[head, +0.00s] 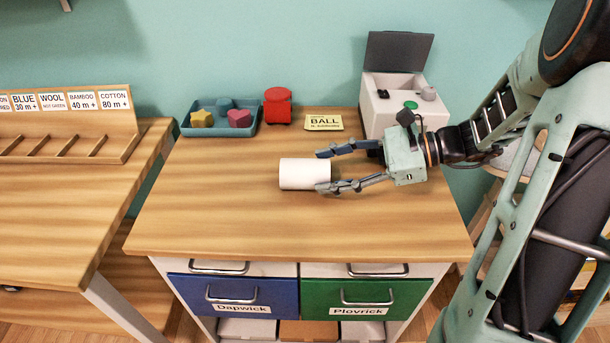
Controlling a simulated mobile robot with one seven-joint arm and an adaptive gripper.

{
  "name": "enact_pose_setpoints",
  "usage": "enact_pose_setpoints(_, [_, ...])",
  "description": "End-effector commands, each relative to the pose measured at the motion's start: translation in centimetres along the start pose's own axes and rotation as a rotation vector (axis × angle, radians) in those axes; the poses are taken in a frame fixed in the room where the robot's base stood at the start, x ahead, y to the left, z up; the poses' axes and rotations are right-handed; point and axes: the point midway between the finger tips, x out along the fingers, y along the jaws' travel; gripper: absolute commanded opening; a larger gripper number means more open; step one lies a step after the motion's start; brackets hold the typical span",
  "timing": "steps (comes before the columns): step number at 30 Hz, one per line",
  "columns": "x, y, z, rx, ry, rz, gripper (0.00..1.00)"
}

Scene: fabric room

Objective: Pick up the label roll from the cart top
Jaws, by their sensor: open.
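The label roll (302,174) is a white cylinder lying on its side near the middle of the wooden cart top (220,220). My gripper (322,170) is open and reaches in from the right. Its two dark fingers point left, with their tips at the right end of the roll, one toward the far side and one toward the near side. The near fingertip overlaps the roll's right end in the picture. I cannot tell whether either finger touches it.
Behind the roll are a blue tray (190,131) with several coloured pieces, a red object (277,106), a yellow "BALL" card (324,122) and a white machine (388,118) with a raised dark lid. Blue (240,310) and green (400,290) drawers are below. The cart top's front and left are clear.

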Motion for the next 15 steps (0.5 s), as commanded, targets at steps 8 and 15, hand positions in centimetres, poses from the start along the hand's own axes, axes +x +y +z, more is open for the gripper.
enact_pose_setpoints(8, [3.0,0.0,-0.4,-0.002,0.0,0.003,0.49])
enact_pose_setpoints(15, [5.3,-0.1,-0.2,-0.001,0.001,0.0,0.49])
